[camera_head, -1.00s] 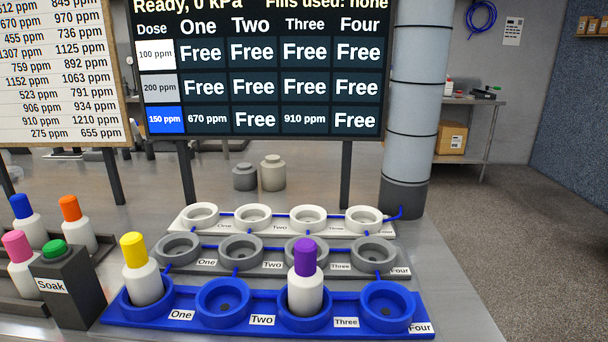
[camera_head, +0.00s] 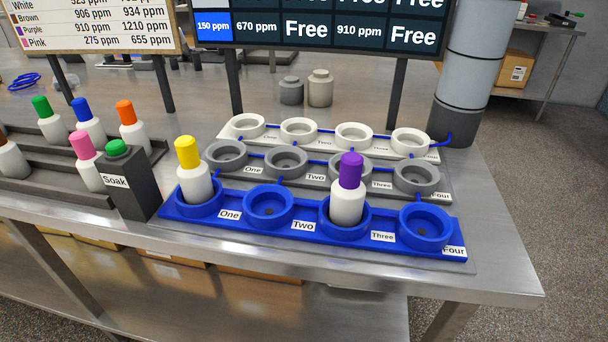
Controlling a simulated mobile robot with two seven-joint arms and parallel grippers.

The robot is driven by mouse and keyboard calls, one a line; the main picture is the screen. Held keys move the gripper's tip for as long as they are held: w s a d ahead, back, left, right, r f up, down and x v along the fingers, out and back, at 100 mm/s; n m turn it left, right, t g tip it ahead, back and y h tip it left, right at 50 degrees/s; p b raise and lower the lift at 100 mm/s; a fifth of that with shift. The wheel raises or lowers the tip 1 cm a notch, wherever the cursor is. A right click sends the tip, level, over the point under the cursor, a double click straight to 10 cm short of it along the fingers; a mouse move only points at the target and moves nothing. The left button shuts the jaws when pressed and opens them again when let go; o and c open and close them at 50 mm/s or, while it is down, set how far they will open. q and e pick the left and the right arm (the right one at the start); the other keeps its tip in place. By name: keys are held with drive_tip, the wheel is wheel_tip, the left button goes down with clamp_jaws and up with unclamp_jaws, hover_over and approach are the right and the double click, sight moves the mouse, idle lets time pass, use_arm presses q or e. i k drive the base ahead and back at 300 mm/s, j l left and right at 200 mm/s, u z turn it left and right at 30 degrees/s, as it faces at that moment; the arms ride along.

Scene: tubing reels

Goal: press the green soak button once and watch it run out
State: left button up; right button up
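The green soak button (camera_head: 117,147) tops a dark grey box (camera_head: 133,186) labelled "Soak", left of the reel racks. It looks raised, and nothing touches it. The blue rack (camera_head: 335,240) in front holds a yellow-capped bottle (camera_head: 193,172) in position One and a purple-capped bottle (camera_head: 348,190) in position Three. Its cups Two (camera_head: 268,205) and Four (camera_head: 425,226) are empty. The dark screen (camera_head: 330,25) is cut off at the top; its 150 ppm row reads 670 ppm, Free, 910 ppm, Free. Neither of my grippers is in view.
Empty grey cups (camera_head: 286,160) and white cups (camera_head: 298,130) stand behind the blue rack. Several capped bottles, one pink (camera_head: 84,160), stand in a dark rack at left. A grey column (camera_head: 470,80) rises behind right. The steel table's front right (camera_head: 500,275) is clear.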

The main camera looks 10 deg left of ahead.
sight(117, 147)
drive_tip(key=u, duration=1.25)
